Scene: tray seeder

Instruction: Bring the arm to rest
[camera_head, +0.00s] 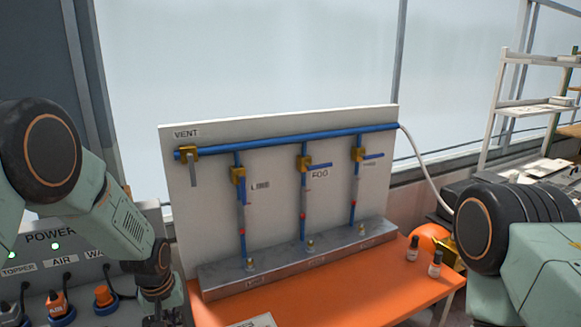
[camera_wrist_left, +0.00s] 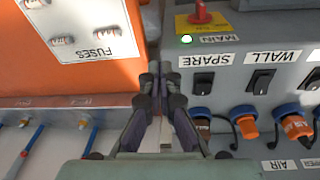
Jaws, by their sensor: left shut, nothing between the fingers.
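My left arm (camera_head: 128,225) comes in from the left in the head view and bends down beside the grey power panel (camera_head: 75,243). Its wrist hangs at the bottom edge of that view, left of the orange bench (camera_head: 375,297). In the left wrist view my left gripper (camera_wrist_left: 159,72) is shut and empty.
A white board (camera_head: 280,215) with blue pipes and brass valves stands on the bench. Two small bottles (camera_head: 413,249) (camera_head: 435,265) stand at the bench's right end. The panel has black switches (camera_wrist_left: 203,83), a red main knob (camera_wrist_left: 201,14) and orange plugs (camera_wrist_left: 247,127) with cables.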

